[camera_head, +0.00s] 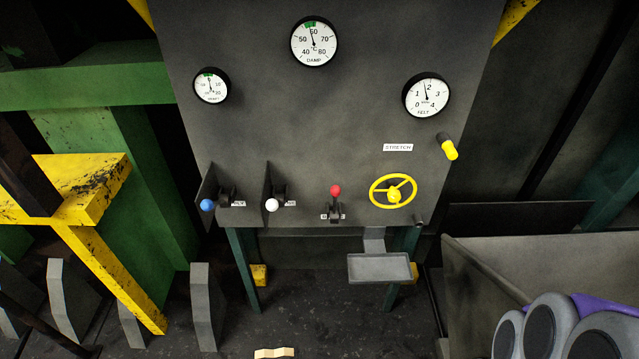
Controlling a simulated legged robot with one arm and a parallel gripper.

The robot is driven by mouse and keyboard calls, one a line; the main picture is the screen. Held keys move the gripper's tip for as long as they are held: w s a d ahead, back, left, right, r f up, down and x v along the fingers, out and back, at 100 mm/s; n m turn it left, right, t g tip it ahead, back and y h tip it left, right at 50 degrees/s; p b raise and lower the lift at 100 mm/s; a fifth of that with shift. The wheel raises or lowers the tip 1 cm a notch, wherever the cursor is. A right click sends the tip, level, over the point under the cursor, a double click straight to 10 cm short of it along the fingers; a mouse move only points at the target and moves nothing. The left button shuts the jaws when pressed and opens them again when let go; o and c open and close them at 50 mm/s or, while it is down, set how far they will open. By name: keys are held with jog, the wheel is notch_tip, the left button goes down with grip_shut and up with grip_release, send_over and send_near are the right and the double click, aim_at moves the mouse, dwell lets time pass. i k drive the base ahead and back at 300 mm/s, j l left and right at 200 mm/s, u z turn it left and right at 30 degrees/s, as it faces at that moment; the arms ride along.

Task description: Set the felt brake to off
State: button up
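A dark grey control panel (350,110) stands ahead. Three levers are on its lower part: one with a blue knob (207,205), one with a white knob (272,205) and one with a red knob (336,190). The blue and white knobs point out to the left; the red knob points up. Their small labels are partly hidden and too small to read, so I cannot tell which lever is the felt brake. A gauge marked FELT (426,96) is at the upper right, its needle near 2. My gripper is not in view.
A yellow handwheel (393,191) and a yellow-tipped handle (447,146) by a STRETCH label (398,147) are right of the levers. A grey tray (380,267) juts out below. Thin upright plates (206,180) flank the left levers. A yellow frame (85,190) stands left.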

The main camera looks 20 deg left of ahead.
aim_at(335, 190)
jog(key=u, duration=0.95)
